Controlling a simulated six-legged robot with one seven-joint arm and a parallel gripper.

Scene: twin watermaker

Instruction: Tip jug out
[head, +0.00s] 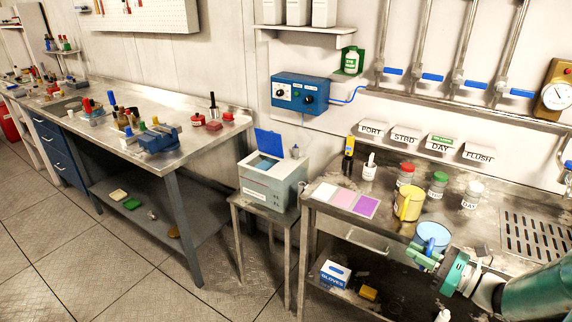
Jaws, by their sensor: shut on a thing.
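A blue jug (433,236) with a pale inside is at the front edge of the right-hand steel bench. My green gripper (424,258) reaches in from the lower right and is shut on the near, lower side of this jug. The gripper hides the jug's lower part, so I cannot tell whether it touches the bench or how far it is tilted. A yellow jug (409,203) with a handle stands upright on the bench just behind it.
Red-capped (405,174), green-capped (437,184) and white-capped (472,194) bottles stand behind the jugs. A drain grate (535,238) lies to the right. Coloured pads (345,199) lie to the left. Labelled holders (405,136) and pipes with blue-handled valves (432,77) line the wall.

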